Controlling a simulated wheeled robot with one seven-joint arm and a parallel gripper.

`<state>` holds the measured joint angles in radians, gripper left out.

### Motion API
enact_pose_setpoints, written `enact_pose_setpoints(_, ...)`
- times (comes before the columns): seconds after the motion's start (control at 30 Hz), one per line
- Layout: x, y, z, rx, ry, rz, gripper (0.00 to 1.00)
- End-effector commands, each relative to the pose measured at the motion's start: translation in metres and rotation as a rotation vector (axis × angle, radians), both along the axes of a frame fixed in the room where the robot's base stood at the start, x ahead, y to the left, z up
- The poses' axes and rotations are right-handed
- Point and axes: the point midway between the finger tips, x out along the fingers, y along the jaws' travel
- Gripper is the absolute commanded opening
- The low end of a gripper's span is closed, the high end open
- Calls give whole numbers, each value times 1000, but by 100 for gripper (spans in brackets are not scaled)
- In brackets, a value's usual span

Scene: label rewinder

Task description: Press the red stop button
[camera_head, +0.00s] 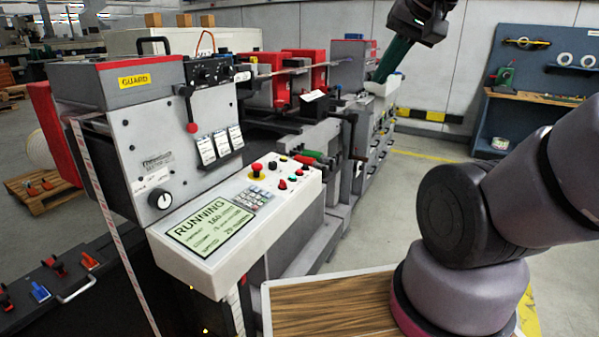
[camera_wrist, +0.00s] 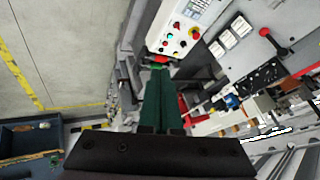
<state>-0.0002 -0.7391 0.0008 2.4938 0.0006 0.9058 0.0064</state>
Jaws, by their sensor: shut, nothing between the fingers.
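The red stop button (camera_head: 257,167) is a red mushroom head on a yellow base. It stands on the white sloping control panel (camera_head: 310,184), just above the keypad. In the wrist view the red button (camera_wrist: 195,32) shows near the top, right of the middle, on the panel. My gripper (camera_head: 380,76) is up at the top right of the head view, behind and above the panel, apart from the button. In the wrist view its dark green fingers (camera_wrist: 160,75) lie together, shut and empty, with their tips below the panel in the picture.
A screen (camera_head: 208,226) reading RUNNING and a keypad (camera_head: 252,199) share the panel with several smaller buttons. A red-knobbed lever (camera_head: 192,127) sticks out from the machine face above. A wooden-topped table (camera_head: 330,305) is at the front. Open floor (camera_head: 430,180) lies right of the machine.

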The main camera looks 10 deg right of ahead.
Motion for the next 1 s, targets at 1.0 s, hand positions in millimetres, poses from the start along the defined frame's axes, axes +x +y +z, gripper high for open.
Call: enact_pose_setpoints(1.0, 299, 58, -139, 164, -142, -270, 0)
